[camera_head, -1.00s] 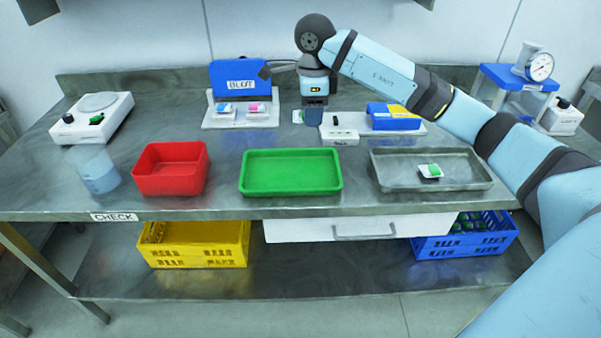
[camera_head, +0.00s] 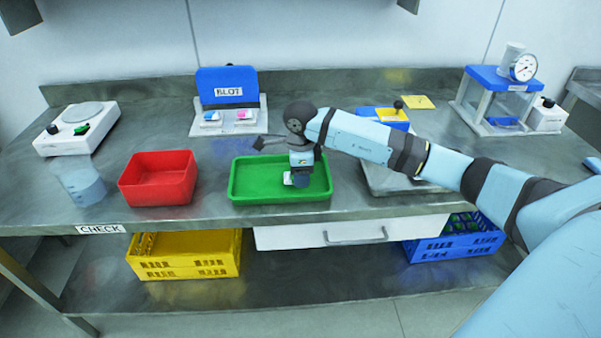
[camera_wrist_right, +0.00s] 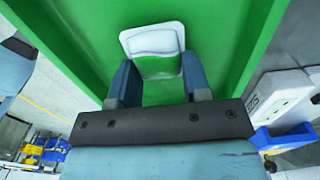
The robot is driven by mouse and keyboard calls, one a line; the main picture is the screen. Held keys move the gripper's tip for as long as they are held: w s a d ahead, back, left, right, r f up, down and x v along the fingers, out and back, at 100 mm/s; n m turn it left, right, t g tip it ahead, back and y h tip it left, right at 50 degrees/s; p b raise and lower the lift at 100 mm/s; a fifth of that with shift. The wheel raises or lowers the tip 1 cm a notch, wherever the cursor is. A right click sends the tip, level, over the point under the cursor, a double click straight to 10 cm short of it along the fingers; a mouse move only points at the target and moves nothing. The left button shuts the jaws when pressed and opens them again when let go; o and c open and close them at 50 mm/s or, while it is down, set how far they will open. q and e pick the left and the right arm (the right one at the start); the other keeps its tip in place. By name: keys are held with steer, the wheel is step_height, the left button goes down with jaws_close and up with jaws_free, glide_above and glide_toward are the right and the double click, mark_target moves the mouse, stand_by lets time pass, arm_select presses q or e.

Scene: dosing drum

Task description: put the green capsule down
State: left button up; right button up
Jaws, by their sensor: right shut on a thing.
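The green capsule (camera_wrist_right: 157,60) shows in the wrist view as a white, rounded piece with a green lower part. It sits between the two fingers of my right gripper (camera_wrist_right: 159,80), which is shut on it. In the head view my right gripper (camera_head: 300,182) points down over the green tray (camera_head: 249,191), and a bit of the white piece (camera_head: 288,178) shows beside the fingers. I cannot tell whether the piece touches the tray floor. My left gripper is not in view.
A red bin (camera_head: 157,184) stands left of the green tray. A steel tray (camera_head: 385,184) is to the right, partly under my right arm. A blue BLOT stand (camera_head: 227,87) is behind. A beaker (camera_head: 82,184) stands at far left.

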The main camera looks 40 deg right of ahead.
steer(key=o, duration=0.9)
